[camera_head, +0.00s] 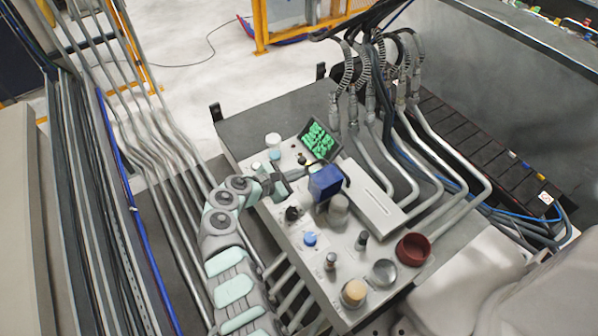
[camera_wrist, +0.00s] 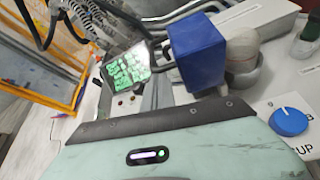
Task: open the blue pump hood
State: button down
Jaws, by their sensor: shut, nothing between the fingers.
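The blue pump hood (camera_head: 326,183) is a box-shaped cover standing near the middle of the grey control panel (camera_head: 290,255). A pale rounded cylinder (camera_head: 338,209) shows beside it, in front of it in the head view. In the wrist view the hood (camera_wrist: 197,52) is at upper centre, with the cylinder (camera_wrist: 243,55) to its right. My gripper (camera_head: 306,171) reaches in from the left, low over the panel, and is shut and empty. Its fingers (camera_wrist: 165,88) end close to the hood's left side; I cannot tell if they touch it.
A small screen with green marks (camera_head: 319,142) stands behind my gripper. A blue knob (camera_head: 310,239), a red cup (camera_head: 413,249), a yellowish cap (camera_head: 354,292) and several other knobs crowd the front of the panel. Grey pipes (camera_head: 425,180) run along the right.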

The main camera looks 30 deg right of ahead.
jog(key=f+b, duration=0.1)
jog(key=f, duration=0.1)
jog(key=f+b, duration=0.2)
jog(key=shift+w+a+b, duration=0.2)
jog(key=shift+w+b, duration=0.1)
jog(key=shift+w, duration=0.1)
jog(key=shift+w+a+r, duration=0.1)
jog(key=shift+a+r, duration=0.1)
jog(key=shift+a, duration=0.1)
jog(key=p+v, duration=0.2)
jog(key=v, duration=0.7)
jog(key=shift+a+r, duration=0.15)
jog(key=shift+a, duration=0.1)
